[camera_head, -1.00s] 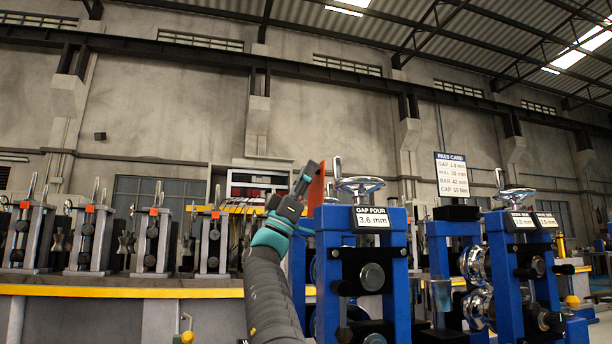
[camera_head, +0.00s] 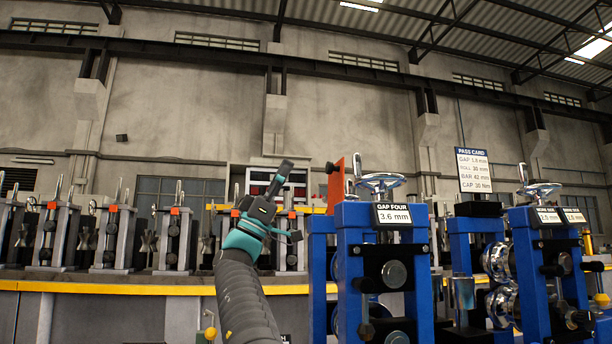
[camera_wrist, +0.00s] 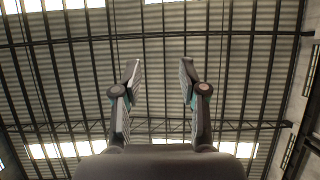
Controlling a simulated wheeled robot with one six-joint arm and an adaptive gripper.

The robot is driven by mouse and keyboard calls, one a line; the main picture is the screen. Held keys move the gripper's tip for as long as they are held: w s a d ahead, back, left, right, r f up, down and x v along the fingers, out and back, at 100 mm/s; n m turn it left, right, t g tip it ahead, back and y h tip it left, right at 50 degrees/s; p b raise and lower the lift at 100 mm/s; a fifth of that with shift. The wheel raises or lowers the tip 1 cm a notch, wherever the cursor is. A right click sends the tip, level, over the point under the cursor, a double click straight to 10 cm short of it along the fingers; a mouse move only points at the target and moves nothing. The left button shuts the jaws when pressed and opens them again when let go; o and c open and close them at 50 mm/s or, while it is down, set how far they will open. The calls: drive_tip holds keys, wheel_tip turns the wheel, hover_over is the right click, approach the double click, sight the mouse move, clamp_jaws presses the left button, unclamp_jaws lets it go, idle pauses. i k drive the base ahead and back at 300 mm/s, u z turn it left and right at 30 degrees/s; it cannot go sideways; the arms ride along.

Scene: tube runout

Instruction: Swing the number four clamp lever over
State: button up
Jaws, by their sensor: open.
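The blue gap four stand (camera_head: 352,265) stands right of centre in the head view, with a label (camera_head: 392,215) reading "GAP FOUR 3.6 mm". A chrome handwheel (camera_head: 384,182) tops it. An upright chrome lever (camera_head: 357,166) rises beside the handwheel, and an orange-red plate (camera_head: 336,187) stands at the stand's upper left. I cannot tell for sure which part is the number four clamp lever. My gripper (camera_head: 290,200) is open and empty, left of the plate and apart from it in the picture. In the wrist view, its parted fingers (camera_wrist: 160,70) point up at the roof.
A row of grey stands (camera_head: 112,238) lines a yellow-edged bench (camera_head: 105,289) behind. Air above my gripper is clear.

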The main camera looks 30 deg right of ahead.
sight(365, 331)
drive_tip(key=k, duration=1)
